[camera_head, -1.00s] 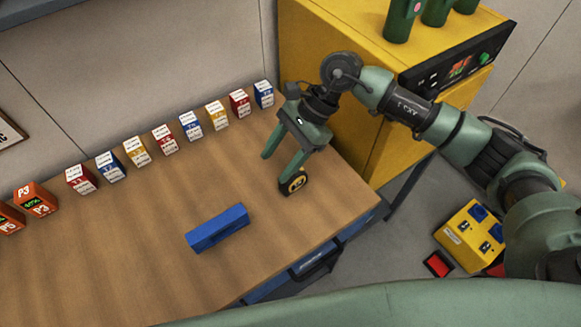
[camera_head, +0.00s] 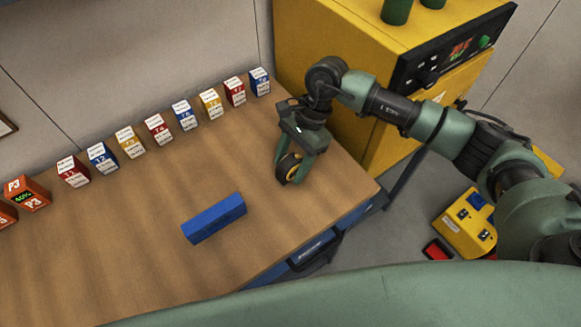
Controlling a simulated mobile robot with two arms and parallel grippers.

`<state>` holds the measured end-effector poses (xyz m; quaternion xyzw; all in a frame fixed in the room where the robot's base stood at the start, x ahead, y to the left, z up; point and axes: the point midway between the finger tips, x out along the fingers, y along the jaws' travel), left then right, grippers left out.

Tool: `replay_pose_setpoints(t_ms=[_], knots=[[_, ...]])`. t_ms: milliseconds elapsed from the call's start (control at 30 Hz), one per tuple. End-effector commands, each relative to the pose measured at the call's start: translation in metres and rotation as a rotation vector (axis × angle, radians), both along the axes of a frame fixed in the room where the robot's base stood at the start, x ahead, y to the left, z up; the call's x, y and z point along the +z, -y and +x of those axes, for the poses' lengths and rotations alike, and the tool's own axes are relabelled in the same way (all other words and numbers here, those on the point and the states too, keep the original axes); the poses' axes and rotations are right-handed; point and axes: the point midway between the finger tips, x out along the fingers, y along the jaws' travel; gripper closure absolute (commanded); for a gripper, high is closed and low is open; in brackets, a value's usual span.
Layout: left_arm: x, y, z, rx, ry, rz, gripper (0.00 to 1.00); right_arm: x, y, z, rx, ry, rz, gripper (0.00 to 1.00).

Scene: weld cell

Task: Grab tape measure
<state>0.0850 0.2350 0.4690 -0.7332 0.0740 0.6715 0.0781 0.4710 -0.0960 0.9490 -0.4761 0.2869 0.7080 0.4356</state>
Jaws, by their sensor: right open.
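The tape measure (camera_head: 288,169), black with a yellow round face, stands on the wooden table near its right side. My right gripper (camera_head: 287,176) is open and points down over it. Its two fingers come down on either side of the tape measure, and part of the tape measure is hidden behind them. I cannot tell whether the fingers touch it. My left gripper is not in view.
A blue block (camera_head: 214,218) lies on the table (camera_head: 120,255) to the left of the gripper. A row of small labelled boxes (camera_head: 157,129) stands along the back. A yellow machine (camera_head: 345,50) stands behind the right end. The table's front middle is clear.

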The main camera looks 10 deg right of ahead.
Motion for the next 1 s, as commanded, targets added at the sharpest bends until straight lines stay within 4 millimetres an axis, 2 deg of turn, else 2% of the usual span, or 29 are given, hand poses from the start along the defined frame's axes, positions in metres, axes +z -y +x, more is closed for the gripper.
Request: replay_pose_setpoints(t_ms=[100,300,767,867,1000], knots=[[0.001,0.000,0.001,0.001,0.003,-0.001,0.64,0.001,0.000,0.000,0.000,0.000,0.000,0.48],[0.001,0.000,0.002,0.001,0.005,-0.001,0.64,0.001,0.000,0.000,0.000,0.000,0.000,1.00],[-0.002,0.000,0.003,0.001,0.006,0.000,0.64,0.008,0.000,0.001,0.000,0.002,0.002,1.00],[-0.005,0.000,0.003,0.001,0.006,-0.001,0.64,0.017,0.000,0.001,0.001,0.003,0.002,1.00],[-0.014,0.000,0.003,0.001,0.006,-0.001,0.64,0.040,0.000,0.002,0.001,0.008,0.004,1.00]])
